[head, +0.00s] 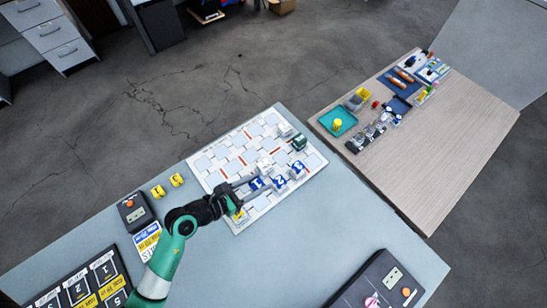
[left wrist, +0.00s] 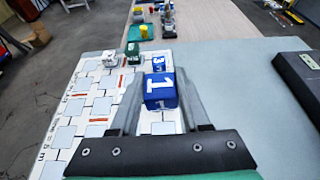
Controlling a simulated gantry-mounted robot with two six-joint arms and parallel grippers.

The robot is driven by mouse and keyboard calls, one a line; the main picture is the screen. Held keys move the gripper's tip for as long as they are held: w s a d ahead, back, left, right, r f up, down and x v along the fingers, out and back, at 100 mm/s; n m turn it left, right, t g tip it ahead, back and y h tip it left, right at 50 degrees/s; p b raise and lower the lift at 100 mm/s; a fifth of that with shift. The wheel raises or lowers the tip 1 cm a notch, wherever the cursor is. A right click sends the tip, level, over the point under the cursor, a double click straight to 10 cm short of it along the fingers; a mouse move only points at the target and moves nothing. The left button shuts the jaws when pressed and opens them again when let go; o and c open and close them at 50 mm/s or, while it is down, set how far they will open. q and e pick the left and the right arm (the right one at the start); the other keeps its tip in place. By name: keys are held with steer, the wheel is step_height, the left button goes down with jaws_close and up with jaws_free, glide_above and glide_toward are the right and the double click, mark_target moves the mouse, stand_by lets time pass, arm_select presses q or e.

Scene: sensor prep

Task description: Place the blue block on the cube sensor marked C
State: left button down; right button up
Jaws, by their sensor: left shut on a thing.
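My left gripper (head: 247,185) is shut on a blue block (head: 256,184) marked 1, at the lower right part of the white board (head: 213,179). The left wrist view shows this blue block (left wrist: 160,88) between the two grey fingers. I cannot tell if it touches the board. No letter C is readable. My right gripper is not in view.
A green block (head: 299,143) stands near the board's far right edge. Yellow blocks (head: 177,180) lie left of the board. Control boxes (head: 136,211) stand on the grey table, one at front right (head: 375,285). A wooden table (head: 440,150) with trays stands behind right.

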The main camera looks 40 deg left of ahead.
arm_select(q)
steer(key=shift+d, duration=0.15)
steer(key=shift+w+f, duration=0.15)
steer(key=w+a+f+b, duration=0.4)
steer(key=w+a+b, duration=0.1)
steer(key=w, duration=0.2)
steer(key=b, duration=0.3)
glide_above(264, 165)
steer(key=f, duration=0.5)
steer(key=shift+s+d, duration=0.35)
steer(key=shift+w+a, duration=0.2)
steer(key=shift+w, duration=0.05)
step_height(264, 165, down, 4)
steer(key=b, duration=0.3)
steer(key=shift+w+a, duration=0.15)
steer(key=shift+r, duration=0.15)
steer(key=shift+f, duration=0.2)
steer(key=shift+c, duration=1.9)
jaws_free()
